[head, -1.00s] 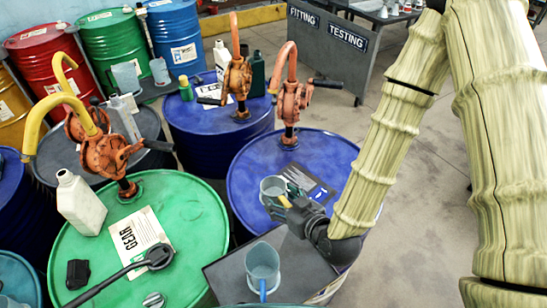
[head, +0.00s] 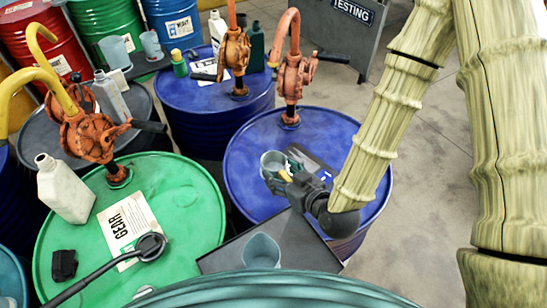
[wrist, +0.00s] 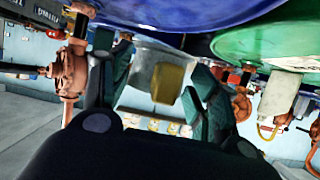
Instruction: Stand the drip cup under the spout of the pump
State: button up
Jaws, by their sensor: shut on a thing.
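A grey-blue cup with a yellow handle (head: 272,162) is held by my gripper (head: 287,178) over the lid of the front blue drum (head: 243,165). My gripper is shut on it, at the handle side. In the wrist view the yellow handle (wrist: 168,83) shows between the dark fingers (wrist: 160,95), with the pale cup wall (wrist: 141,72) behind it. An orange pump (head: 293,75) stands on that drum behind the cup; its curved spout ends at a yellowish tip (head: 273,65). The cup is nearer to me than that tip. Whether it touches the lid cannot be told.
A second grey-blue cup (head: 262,250) stands on a dark board (head: 222,261). A teal curved surface (head: 270,290) fills the bottom foreground.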

jog(key=f+b, duration=0.4)
jog(key=f, duration=0.1)
jog(key=shift+s, duration=0.2)
jog(key=shift+w+f+b, duration=0.3)
jog(key=shift+f+b, duration=0.15)
jog(key=shift+b, duration=0.25)
jog(key=w+b, duration=0.2)
jog(key=b, duration=0.1)
jog(key=shift+f+b, duration=0.2)
jog(key=shift+b, duration=0.2)
jog(key=w+b, duration=0.3)
jog(key=b, duration=0.2)
jog(key=shift+w+a+r, duration=0.1)
jog(key=shift+w+r, duration=0.1)
jog(key=w+p, duration=0.1)
jog(key=w, duration=0.5)
jog(key=w+f+p, duration=0.1)
jog(key=w, duration=0.3)
jog(key=shift+a+p, duration=0.15)
jog(key=shift+p, duration=0.2)
jog(key=shift+w, duration=0.1)
jog(key=shift+f+p, duration=0.6)
jog(key=shift+f, duration=1.2)
